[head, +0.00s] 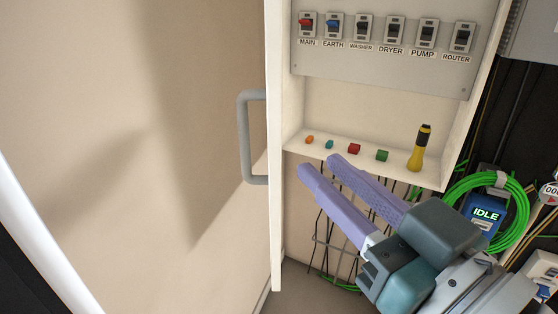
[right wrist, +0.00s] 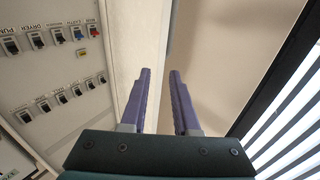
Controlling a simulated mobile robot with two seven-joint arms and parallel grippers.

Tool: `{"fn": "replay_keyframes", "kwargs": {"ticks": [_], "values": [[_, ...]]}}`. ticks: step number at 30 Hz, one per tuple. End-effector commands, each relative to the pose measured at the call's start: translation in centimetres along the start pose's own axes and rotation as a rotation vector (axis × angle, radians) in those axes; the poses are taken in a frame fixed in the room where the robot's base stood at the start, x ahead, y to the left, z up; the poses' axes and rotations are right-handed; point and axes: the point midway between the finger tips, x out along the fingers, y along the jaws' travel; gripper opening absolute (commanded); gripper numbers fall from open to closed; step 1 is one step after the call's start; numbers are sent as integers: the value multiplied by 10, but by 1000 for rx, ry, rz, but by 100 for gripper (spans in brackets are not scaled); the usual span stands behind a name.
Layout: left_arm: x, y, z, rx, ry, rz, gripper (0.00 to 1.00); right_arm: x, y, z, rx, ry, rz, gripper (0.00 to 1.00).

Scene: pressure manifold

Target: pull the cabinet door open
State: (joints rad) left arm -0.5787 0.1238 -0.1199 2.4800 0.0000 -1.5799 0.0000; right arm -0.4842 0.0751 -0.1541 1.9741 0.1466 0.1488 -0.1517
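The cabinet door (head: 276,220) stands swung out and shows almost edge-on in the head view, left of the open cabinet interior. Its grey bar handle (head: 243,140) sticks out to the left from the door's outer face. My right gripper (head: 320,167) is open and empty, to the right of the door on its inner side, in front of the cabinet's lower shelf area. Its two purple fingers are apart with a clear gap, also in the right wrist view (right wrist: 160,72). I cannot tell whether a finger touches the door. My left gripper is not in view.
Inside are labelled switches (head: 362,28) on a grey panel and a shelf (head: 400,172) with small coloured blocks and a yellow-black screwdriver (head: 420,148). A green cable coil (head: 515,200) with an IDLE display (head: 486,214) hangs right. Left of the handle is a clear beige wall.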

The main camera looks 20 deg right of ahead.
Motion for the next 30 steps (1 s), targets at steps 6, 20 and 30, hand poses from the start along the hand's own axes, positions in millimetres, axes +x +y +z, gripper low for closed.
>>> {"fn": "replay_keyframes", "kwargs": {"ticks": [6,20,30], "values": [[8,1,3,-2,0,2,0,-32,0,2,-1,-3,-1,29],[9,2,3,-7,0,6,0,-41,0,0,-2,1,0,29],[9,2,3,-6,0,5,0,-38,-4,20,-6,-150,-29,29]]}}
